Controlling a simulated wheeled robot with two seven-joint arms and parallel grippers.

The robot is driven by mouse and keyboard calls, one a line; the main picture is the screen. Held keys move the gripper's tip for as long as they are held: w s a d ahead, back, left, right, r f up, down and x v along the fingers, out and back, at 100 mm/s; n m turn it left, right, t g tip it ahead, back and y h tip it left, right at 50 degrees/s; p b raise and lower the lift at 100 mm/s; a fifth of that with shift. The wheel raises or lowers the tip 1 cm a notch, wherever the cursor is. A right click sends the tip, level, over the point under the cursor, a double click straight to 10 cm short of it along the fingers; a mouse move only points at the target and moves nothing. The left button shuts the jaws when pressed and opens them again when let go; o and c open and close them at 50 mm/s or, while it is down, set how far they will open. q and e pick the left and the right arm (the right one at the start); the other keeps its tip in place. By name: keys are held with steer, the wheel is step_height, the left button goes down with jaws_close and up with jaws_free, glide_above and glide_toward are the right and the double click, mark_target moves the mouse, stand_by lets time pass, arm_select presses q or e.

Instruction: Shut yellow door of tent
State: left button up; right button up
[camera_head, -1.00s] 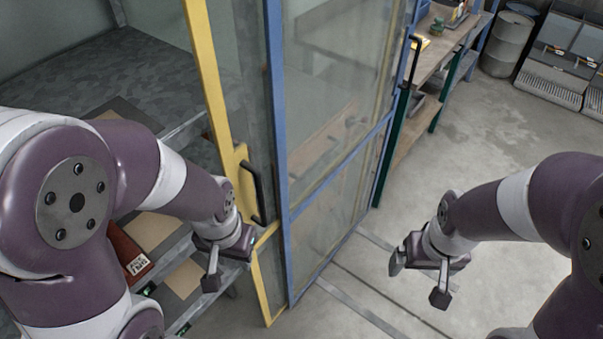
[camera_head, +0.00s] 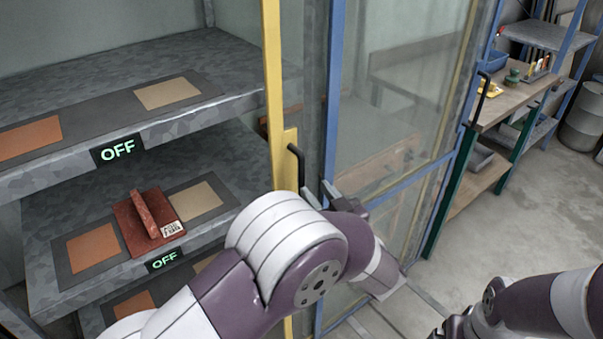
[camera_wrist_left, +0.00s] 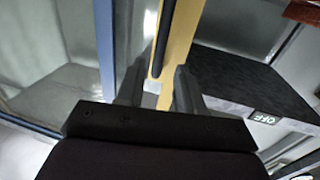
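The yellow-framed door (camera_head: 274,75) stands upright beside the shelves, its edge just left of a blue-framed glass panel (camera_head: 333,90). Its black handle (camera_head: 297,163) is on the yellow frame. My left gripper (camera_head: 322,193) is close to the handle, to its lower right, and partly hidden by my wrist. In the left wrist view, the left gripper (camera_wrist_left: 158,88) is open, with one finger on each side of the yellow frame (camera_wrist_left: 174,48) and the dark handle (camera_wrist_left: 164,35). Contact is unclear. My right arm is at the lower right, its gripper mostly hidden or out of frame.
Grey shelves (camera_head: 215,60) at left carry marked mats and "OFF" displays (camera_head: 117,149). A red-brown block with a handle (camera_head: 148,222) sits on the middle shelf. A wooden workbench (camera_head: 515,100) stands at right. Floor (camera_head: 500,225) is open in front of it.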

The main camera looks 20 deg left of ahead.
mark_target(303, 175)
arm_select(q)
steer(key=x, duration=0.8)
steer(key=shift+p, duration=0.3)
jaws_close()
